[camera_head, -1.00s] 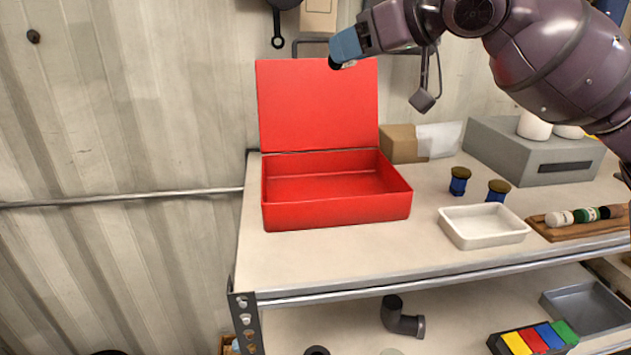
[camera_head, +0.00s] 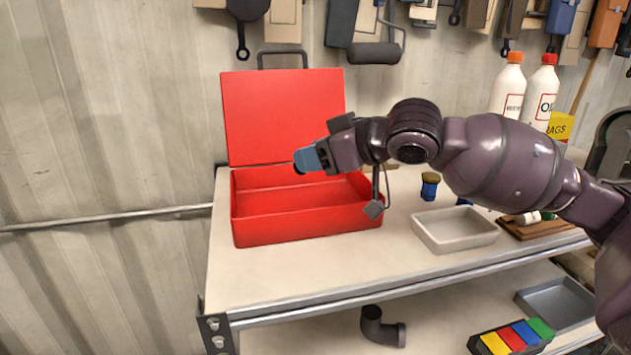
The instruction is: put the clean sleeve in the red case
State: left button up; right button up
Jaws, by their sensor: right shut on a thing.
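The red case (camera_head: 300,230) stands on the upper shelf top with its lid (camera_head: 283,112) raised against the back. The part of its inside that I see is empty. My right gripper (camera_head: 322,155) reaches in from the right and is shut on a short blue sleeve (camera_head: 307,160). The sleeve has a dark open end, points left and is tilted. It appears in front of the lower lid, above the case opening. I cannot tell its exact height. My left gripper is out of view.
A blue piece with a brown top (camera_head: 430,186) and a white tray (camera_head: 455,232) stand right of the case. Two white bottles (camera_head: 507,92) are at the back right. Tools hang on the wall. The shelf in front of the case is clear.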

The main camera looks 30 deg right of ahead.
jog(key=shift+f, duration=2.35)
jog(key=shift+f, duration=0.6)
jog(key=o, duration=1.1)
jog(key=shift+c, duration=0.2)
jog(key=shift+r, duration=0.1)
